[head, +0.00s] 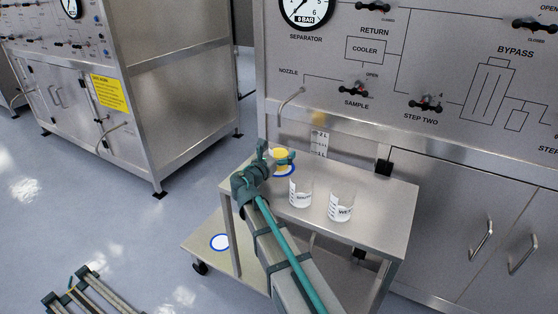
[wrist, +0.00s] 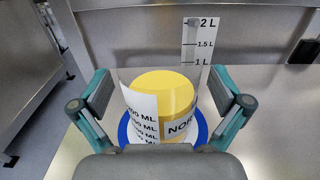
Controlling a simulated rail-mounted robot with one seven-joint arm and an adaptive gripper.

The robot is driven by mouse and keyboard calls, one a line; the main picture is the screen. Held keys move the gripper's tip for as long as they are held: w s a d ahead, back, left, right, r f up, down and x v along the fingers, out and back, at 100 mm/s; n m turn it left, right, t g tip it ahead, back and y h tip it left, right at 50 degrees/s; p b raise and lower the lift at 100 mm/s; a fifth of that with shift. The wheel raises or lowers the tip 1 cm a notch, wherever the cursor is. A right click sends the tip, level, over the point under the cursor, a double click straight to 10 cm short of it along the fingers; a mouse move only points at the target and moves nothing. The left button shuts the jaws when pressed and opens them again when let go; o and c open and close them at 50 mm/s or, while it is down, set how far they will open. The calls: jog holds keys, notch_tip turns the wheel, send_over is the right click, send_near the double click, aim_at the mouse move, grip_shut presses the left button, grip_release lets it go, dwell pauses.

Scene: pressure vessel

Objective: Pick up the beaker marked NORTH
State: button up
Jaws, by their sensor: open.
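A clear beaker with yellow contents (wrist: 165,92) stands on a blue ring on the cart top. Its label in the wrist view begins "NOR"; the rest is cut off by the curve. In the head view the yellow of this beaker (head: 281,154) shows at the cart's back left corner, partly behind my gripper (head: 272,161). In the wrist view my gripper (wrist: 162,95) is open, with one finger on each side of the beaker. I see gaps between the fingers and the glass. The palm hides the near bottom of the beaker.
Two empty-looking beakers, one (head: 301,193) with a hard-to-read label and one marked "WE..." (head: 341,205), stand nearby on the cart top (head: 385,215). A nozzle (head: 289,99) hangs from the panel above. A volume scale (head: 319,143) stands behind. The cart's right side is clear.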

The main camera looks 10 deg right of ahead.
jog(key=shift+r, duration=0.1)
jog(key=c, duration=1.4)
